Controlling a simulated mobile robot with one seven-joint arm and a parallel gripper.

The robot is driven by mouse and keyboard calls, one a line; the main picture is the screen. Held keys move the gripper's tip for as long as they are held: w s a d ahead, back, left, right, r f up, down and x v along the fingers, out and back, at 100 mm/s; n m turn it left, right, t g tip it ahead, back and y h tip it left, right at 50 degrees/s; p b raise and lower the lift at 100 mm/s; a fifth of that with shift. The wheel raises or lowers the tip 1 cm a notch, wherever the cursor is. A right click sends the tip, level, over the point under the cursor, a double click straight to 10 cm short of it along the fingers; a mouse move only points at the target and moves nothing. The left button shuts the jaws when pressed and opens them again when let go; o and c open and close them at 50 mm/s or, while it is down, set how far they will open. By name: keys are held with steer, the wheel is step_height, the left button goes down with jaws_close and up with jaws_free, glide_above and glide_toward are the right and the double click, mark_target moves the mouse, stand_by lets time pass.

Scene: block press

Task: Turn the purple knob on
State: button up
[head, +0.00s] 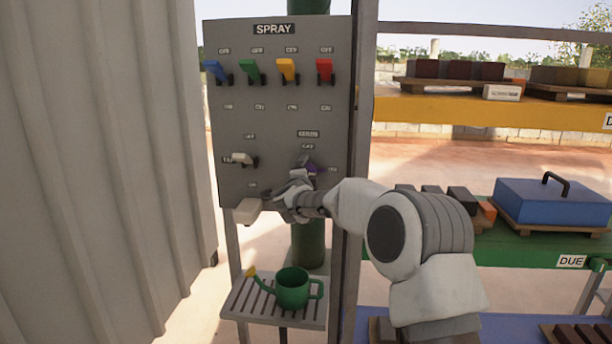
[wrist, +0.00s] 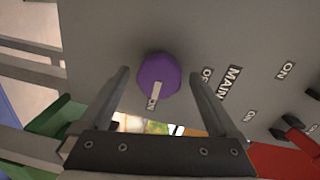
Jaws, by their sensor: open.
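The purple knob (wrist: 157,75) is on the grey SPRAY panel (head: 230,120). In the wrist view it is a round purple dial with a pale pointer bar aimed at an ON label; an OFF label and a MAIN label are to its right. In the head view the knob (head: 312,168) is partly hidden by my gripper (head: 305,172) at the panel's lower right. In the wrist view my gripper (wrist: 162,78) is open, with one finger on each side of the knob. I cannot tell whether the fingers touch it.
Blue, green, yellow and red switches (head: 288,70) line the panel's top. A white switch (head: 243,159) is left of the knob. A green watering can (head: 293,288) stands on a slatted shelf below. A shelf rack with a blue case (head: 552,207) is at right.

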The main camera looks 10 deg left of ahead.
steer(key=shift+s, duration=0.1)
steer(key=s+r+p, duration=0.1)
steer(key=s+p, duration=0.1)
steer(key=s, duration=1.5)
steer(key=shift+a, duration=0.3)
steer(key=shift+s+r, duration=0.1)
steer(key=shift+r, duration=0.05)
steer(key=s+d+r+n+g+y, duration=0.2)
steer(key=s+d+n, duration=0.1)
steer(key=s+n, duration=0.2)
steer(key=s+d+r+n+g+y, duration=0.2)
steer(key=s+d+r+n, duration=0.1)
steer(key=s+n, duration=0.25)
steer(key=s+d+f+n+g+h, duration=0.1)
steer(key=s+d+f+n+g, duration=0.15)
steer(key=s+d, duration=0.5)
steer(key=s+d+f+n+g+h, duration=0.1)
steer(key=s+d+f+n+g, duration=0.2)
steer(key=s, duration=0.7)
steer(key=s+d+f+n+g+h, duration=0.1)
steer(key=s+d+f+g, duration=0.15)
steer(key=s+d, duration=0.5)
step_height(320, 180, up, 23)
steer(key=s+p, duration=0.1)
steer(key=p, duration=2.3)
steer(key=shift+a+p, duration=0.3)
steer(key=shift+a, duration=0.1)
